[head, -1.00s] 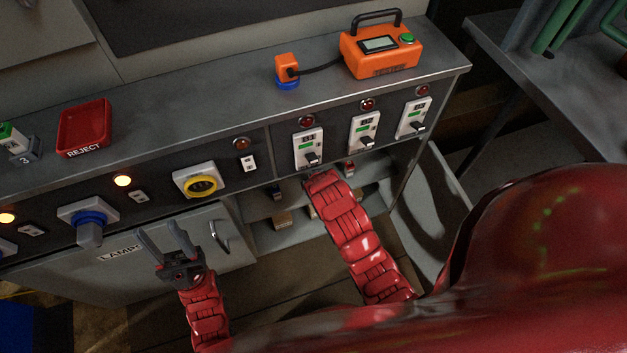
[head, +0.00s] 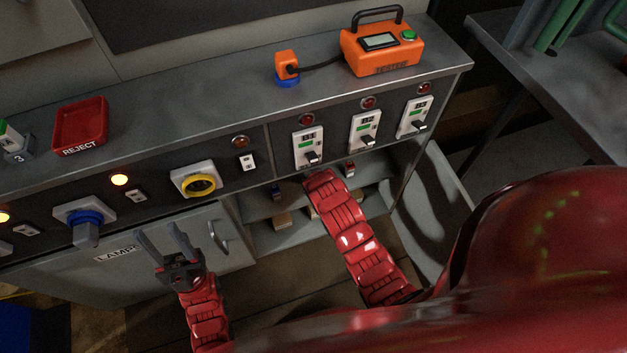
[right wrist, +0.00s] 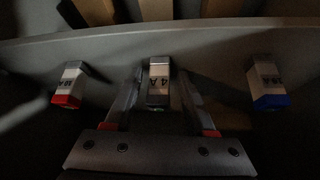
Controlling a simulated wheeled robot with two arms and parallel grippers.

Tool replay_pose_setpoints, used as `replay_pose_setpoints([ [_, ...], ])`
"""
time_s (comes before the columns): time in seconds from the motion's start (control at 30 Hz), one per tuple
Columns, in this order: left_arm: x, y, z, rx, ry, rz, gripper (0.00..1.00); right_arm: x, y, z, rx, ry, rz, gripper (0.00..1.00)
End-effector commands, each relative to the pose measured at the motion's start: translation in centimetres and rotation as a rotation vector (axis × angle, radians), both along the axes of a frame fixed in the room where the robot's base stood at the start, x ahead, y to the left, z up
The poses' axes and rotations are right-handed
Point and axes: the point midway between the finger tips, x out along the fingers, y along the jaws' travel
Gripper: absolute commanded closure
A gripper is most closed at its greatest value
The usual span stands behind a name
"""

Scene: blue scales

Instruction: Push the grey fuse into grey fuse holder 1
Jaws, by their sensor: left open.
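In the right wrist view a fuse marked 4 A (right wrist: 159,78), with a light grey body, stands on a shelf between the two fingers of my right gripper (right wrist: 160,88). The fingers are open around it, with a narrow gap on each side. I take it to be the grey fuse, though its end colour is unclear. In the head view my right arm hides this fuse and the right gripper. My left gripper (head: 168,245) is open and empty in front of the lamp cabinet door. I cannot tell which part is grey fuse holder 1.
A red-ended fuse (right wrist: 69,85) and a blue-ended fuse (right wrist: 267,85) stand either side. Above the shelf are three white switch panels (head: 308,147) with red lamps. An orange tester (head: 380,48) and a red reject tray (head: 80,122) sit on the bench top.

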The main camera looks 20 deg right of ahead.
Motion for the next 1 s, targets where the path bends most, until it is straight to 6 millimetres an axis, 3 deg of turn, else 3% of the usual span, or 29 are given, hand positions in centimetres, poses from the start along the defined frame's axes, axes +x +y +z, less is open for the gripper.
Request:
replay_pose_setpoints([
  [0.03, 0.0, 0.0, 0.0, 0.0, 0.0, 0.0, 0.5, 0.0, 0.0, 0.0, 0.0, 0.0, 0.0, 0.56],
  [0.2, 0.0, 0.0, 0.0, 0.0, 0.0, 0.0, 0.5, 0.0, 0.0, 0.0, 0.0, 0.0, 0.0, 0.86],
  [0.3, 0.0, 0.0, 0.0, 0.0, 0.0, 0.0, 0.5, 0.0, 0.0, 0.0, 0.0, 0.0, 0.0, 1.0],
  [0.77, 0.0, 0.0, 0.8, 0.0, 0.0, 0.0, 0.5, 0.0, 0.0, 0.9, 0.0, -0.001, 0.0, 1.0],
  [1.0, 0.0, 0.0, 1.2, 0.0, 0.0, 0.0, 0.5, -2.9, 0.5, 0.7, 0.0, 0.002, 0.001, 1.0],
])
